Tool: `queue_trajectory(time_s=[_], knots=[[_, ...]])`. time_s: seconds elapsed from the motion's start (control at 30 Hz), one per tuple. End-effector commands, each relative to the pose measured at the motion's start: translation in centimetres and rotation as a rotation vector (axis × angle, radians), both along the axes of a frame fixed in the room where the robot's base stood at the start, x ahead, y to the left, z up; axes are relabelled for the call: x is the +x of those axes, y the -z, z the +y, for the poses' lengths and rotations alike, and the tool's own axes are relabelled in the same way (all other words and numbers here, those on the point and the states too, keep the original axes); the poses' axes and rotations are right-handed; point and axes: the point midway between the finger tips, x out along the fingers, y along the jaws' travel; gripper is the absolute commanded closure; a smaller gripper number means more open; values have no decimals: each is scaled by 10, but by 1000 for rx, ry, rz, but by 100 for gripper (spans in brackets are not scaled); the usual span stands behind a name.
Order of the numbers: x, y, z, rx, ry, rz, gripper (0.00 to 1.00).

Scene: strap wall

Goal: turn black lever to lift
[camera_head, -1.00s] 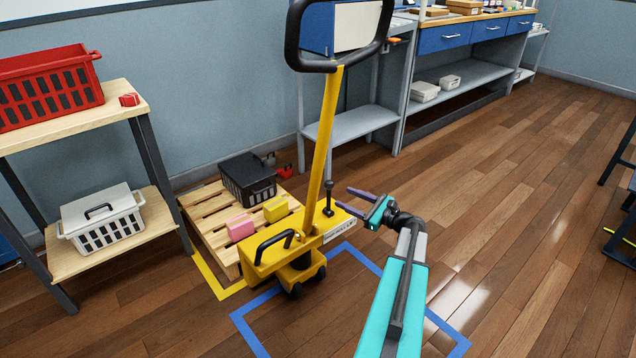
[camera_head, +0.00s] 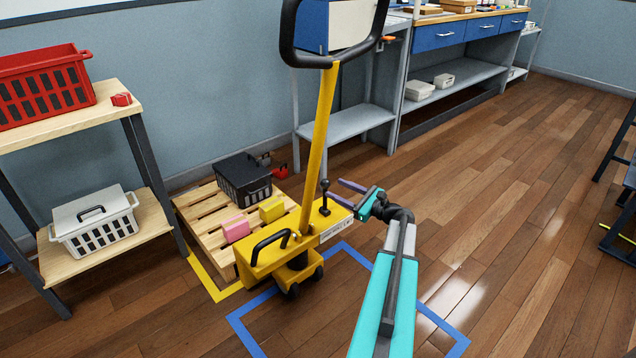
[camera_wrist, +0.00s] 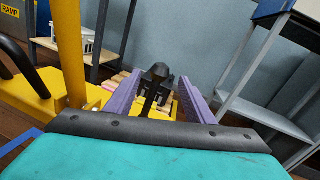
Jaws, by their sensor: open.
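The black lever (camera_head: 325,196) with a round knob stands upright on the yellow body of the pallet jack (camera_head: 285,250), right of its tall yellow handle (camera_head: 321,140). In the wrist view the lever (camera_wrist: 158,80) shows between the two purple fingers. My gripper (camera_head: 346,194) is open, its fingers pointing left toward the lever. In the wrist view my gripper (camera_wrist: 160,92) has a finger on each side of the lever, with gaps visible. I cannot tell whether the tips have passed it. A second black curved handle (camera_head: 270,243) sits on the front of the jack.
A wooden pallet (camera_head: 205,215) behind the jack carries a black crate (camera_head: 243,178), a pink block (camera_head: 235,229) and a yellow block (camera_head: 272,210). A shelf (camera_head: 115,245) stands left, a grey bench (camera_head: 345,122) behind. Blue tape (camera_head: 240,330) marks the floor.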

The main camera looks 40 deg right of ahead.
Motion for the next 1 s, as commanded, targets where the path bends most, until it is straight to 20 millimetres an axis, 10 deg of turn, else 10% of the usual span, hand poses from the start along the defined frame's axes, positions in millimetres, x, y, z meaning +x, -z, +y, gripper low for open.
queue_trajectory(time_s=[0.6,1.0], knots=[[86,2,10,0,0,1,51],[100,0,11,0,3,0,51]])
